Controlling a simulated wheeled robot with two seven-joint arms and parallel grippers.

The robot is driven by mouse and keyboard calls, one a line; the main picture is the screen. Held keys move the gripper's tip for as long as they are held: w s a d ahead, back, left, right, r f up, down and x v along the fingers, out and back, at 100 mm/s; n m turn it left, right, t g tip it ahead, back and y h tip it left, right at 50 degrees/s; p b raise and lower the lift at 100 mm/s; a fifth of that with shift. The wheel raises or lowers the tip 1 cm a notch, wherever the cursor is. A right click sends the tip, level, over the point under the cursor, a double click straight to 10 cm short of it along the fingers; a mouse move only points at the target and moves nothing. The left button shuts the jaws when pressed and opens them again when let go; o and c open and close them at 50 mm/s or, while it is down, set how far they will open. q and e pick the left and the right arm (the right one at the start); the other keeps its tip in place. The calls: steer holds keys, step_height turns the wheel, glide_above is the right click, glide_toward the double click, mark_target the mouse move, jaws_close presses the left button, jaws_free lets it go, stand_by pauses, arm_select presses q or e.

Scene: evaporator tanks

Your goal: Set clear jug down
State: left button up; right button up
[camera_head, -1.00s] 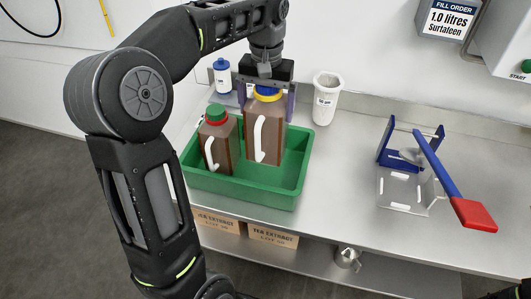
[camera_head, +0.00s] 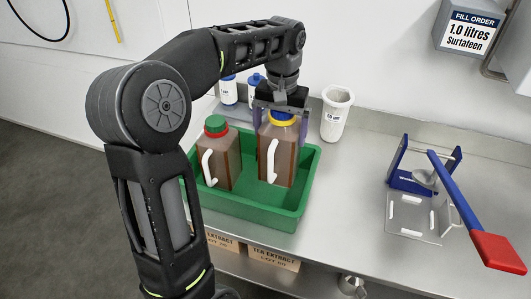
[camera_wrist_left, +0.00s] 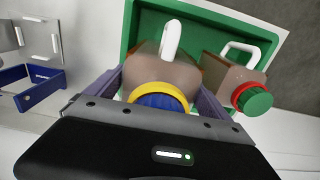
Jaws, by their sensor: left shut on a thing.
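A see-through jug with brown contents (camera_head: 277,155), a white handle and a blue cap with a yellow ring is held upright in the green tray. My left gripper (camera_head: 282,117) comes from above and is shut around its top. In the left wrist view the jug (camera_wrist_left: 170,75) sits between the two fingers. Its base is low in the tray (camera_head: 262,215); I cannot tell whether it touches the floor. A similar jug with a green cap and red ring (camera_head: 217,165) stands to its left, apart from it. My right gripper is not in view.
A white beaker (camera_head: 336,113) stands behind the tray's right side. White bottles with blue caps (camera_head: 229,90) stand behind the tray. A blue frame with a red-ended lever (camera_head: 460,195) stands on the steel counter at right. Bare counter (camera_head: 350,180) lies between.

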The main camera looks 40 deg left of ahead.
mark_target(280, 121)
arm_select(q)
steer(key=shift+w+f, duration=0.1)
steer(key=shift+f, duration=2.35)
steer(key=shift+f, duration=1.85)
steer(key=o, duration=1.8)
steer(key=shift+f, duration=0.25)
steer(key=shift+c, duration=0.2)
step_height(280, 121, up, 12)
steer(key=shift+r, duration=0.15)
